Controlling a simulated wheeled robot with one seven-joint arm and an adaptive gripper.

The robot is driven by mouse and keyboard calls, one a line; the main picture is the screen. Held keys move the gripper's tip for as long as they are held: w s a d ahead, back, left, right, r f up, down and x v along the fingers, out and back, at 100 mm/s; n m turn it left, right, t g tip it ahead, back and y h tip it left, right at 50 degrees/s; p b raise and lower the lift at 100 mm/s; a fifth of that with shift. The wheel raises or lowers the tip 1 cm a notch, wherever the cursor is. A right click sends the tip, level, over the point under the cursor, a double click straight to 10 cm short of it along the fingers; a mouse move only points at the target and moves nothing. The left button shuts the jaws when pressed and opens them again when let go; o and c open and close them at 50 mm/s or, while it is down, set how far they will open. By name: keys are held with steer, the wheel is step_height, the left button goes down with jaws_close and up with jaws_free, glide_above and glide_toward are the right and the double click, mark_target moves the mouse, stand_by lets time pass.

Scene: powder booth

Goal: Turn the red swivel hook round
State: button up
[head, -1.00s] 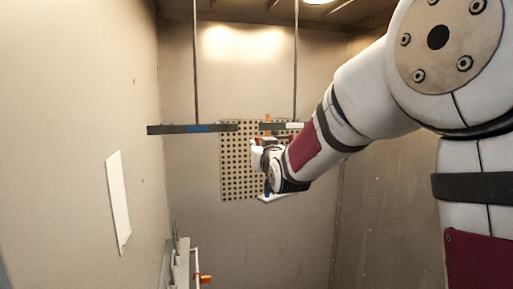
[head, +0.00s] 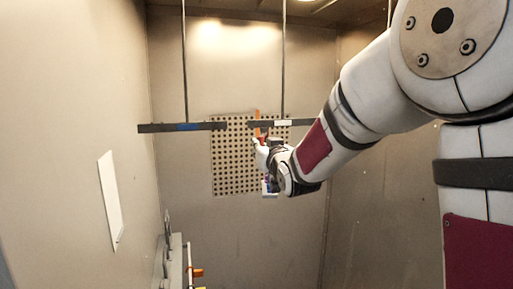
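My gripper (head: 261,152) is at the end of my arm in the middle of the head view, in front of the perforated back panel. It is small and partly hidden by my wrist, so whether its fingers are open or shut does not show. A narrow orange upright piece (head: 257,116) shows just above it, by the inner end of the right hanging bar. A small reddish patch beside the gripper is too small to name. I cannot make out the red swivel hook for certain, nor whether the gripper touches it.
Two dark bars hang on rods: the left bar (head: 160,129) with a blue label, the right bar (head: 300,122) with a white one. The perforated panel (head: 228,170) is behind. A white sheet (head: 111,200) is on the left wall. A red-orange handle (head: 197,272) sticks out low left.

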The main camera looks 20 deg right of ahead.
steer(key=shift+s+d, duration=0.3)
steer(key=shift+d, duration=1.4)
steer(key=shift+o, duration=1.2)
steer(key=shift+w+d, duration=0.15)
steer(key=shift+d, duration=0.4)
steer(key=shift+w+d, duration=0.15)
steer(key=shift+d, duration=0.35)
steer(key=shift+o, duration=1)
steer(key=shift+w+d, duration=0.7)
steer(key=shift+d, duration=0.1)
steer(key=shift+w+d, duration=0.25)
steer(key=shift+w, duration=0.25)
steer(key=shift+c, duration=1)
steer(key=shift+o, duration=0.3)
steer(key=shift+w+d+r, duration=0.15)
steer(key=shift+d, duration=0.05)
steer(key=o, duration=0.5)
steer(key=shift+w+d+b, duration=0.1)
steer(key=shift+w+b, duration=0.2)
steer(key=shift+w, duration=0.1)
steer(key=o, duration=0.3)
steer(key=shift+w+d+f, duration=0.15)
steer(key=shift+w+f, duration=0.05)
steer(key=shift+w, duration=0.4)
steer(key=shift+w+d, duration=0.1)
steer(key=shift+w, duration=0.2)
steer(key=c, duration=0.4)
steer(key=shift+o, duration=0.2)
steer(key=shift+s, duration=0.1)
